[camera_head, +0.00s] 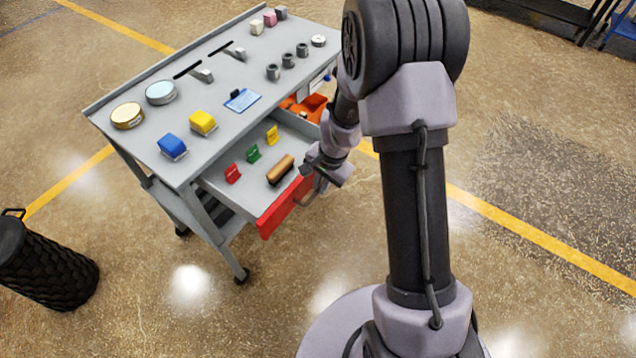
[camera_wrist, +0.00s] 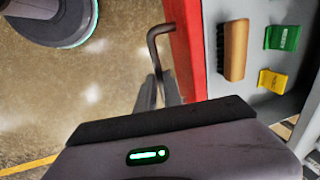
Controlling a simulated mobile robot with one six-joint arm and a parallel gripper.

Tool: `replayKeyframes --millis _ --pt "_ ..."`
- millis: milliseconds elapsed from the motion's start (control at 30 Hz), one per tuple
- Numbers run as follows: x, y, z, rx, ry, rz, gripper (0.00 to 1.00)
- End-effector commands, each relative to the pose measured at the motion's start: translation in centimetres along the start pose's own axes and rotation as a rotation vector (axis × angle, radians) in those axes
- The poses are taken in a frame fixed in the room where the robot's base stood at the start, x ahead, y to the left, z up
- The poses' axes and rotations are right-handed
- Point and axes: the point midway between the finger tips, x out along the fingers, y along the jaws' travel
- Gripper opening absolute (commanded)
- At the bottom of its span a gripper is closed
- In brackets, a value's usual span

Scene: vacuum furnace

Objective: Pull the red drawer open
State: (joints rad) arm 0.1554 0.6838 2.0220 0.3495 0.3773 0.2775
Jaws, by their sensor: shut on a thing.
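The red drawer (camera_head: 278,212) is pulled out from the grey cart, and its tray shows several things inside. Its red front (camera_wrist: 186,48) also shows in the wrist view, with a dark bar handle (camera_wrist: 152,42) standing out from it. My gripper (camera_head: 318,185) is at the drawer front in the head view. In the wrist view its fingers (camera_wrist: 157,92) are shut on the handle near one end. My wrist partly hides the right part of the drawer front in the head view.
The drawer holds a wooden brush (camera_head: 280,169), a red clip (camera_head: 232,173), a green clip (camera_head: 253,152) and a yellow clip (camera_head: 272,134). The cart top (camera_head: 215,90) carries blocks, tins and cylinders. A black bin (camera_head: 50,270) stands at left. Floor before the drawer is clear.

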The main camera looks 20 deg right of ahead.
Motion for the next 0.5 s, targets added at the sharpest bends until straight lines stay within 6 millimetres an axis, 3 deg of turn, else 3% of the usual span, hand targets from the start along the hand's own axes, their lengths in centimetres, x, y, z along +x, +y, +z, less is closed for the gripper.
replayKeyframes --millis 500 --pt "-0.14 0.47 -0.01 0.000 0.001 0.000 0.00"
